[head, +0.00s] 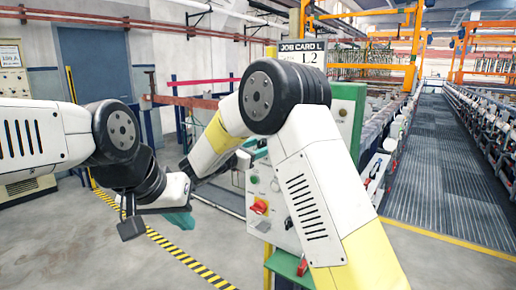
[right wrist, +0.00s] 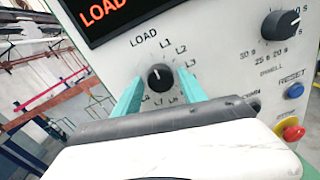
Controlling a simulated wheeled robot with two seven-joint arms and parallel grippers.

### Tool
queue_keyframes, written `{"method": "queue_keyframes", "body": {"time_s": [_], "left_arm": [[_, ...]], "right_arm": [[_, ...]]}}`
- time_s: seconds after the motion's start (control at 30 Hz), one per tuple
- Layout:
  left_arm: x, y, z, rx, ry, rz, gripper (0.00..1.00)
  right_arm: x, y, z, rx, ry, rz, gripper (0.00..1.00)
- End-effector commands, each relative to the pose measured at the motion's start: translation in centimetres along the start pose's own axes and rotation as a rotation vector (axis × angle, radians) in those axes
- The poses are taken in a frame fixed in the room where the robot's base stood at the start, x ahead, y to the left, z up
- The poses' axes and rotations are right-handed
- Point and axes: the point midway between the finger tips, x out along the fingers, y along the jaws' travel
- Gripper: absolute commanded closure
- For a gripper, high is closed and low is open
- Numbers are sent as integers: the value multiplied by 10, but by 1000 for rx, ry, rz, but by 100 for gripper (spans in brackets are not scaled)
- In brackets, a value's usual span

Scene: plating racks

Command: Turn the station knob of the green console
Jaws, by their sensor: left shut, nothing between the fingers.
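In the right wrist view, the console's station knob (right wrist: 159,76) is a small black dial with a white pointer mark. Its mark points up, roughly between the LOAD and L1 labels. My right gripper (right wrist: 158,90) is open, its teal fingers apart below and to either side of the knob; contact cannot be told. In the head view, the console (head: 345,100) has a green frame and pale panel, partly covered by my right arm, and the right gripper cannot be made out. My left gripper (head: 180,221) is shut and empty, away from the console at left.
A dark display (right wrist: 118,12) with red letters sits above the knob. The dwell knob (right wrist: 281,24), blue reset button (right wrist: 295,90) and red stop button (right wrist: 293,133) are to the right. A job card sign (head: 305,58) reads L2. Open floor (head: 80,240) lies at left.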

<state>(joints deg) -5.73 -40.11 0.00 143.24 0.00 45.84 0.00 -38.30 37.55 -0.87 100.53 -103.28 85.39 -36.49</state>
Motion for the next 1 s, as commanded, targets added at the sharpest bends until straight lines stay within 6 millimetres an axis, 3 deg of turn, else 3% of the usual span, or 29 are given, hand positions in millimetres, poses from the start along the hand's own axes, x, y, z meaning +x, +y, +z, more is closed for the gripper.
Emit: {"method": "queue_keyframes", "body": {"time_s": [0.03,0.23,0.63,1.0], "left_arm": [[0,0,0,0,0,0,100],[0,0,0,0,0,0,100],[0,0,0,0,0,0,100],[0,0,0,0,0,0,100]], "right_arm": [[0,0,0,0,0,0,63],[0,0,0,0,0,0,100],[0,0,0,78,5,-1,100],[-1,0,1,374,25,-4,100]]}}
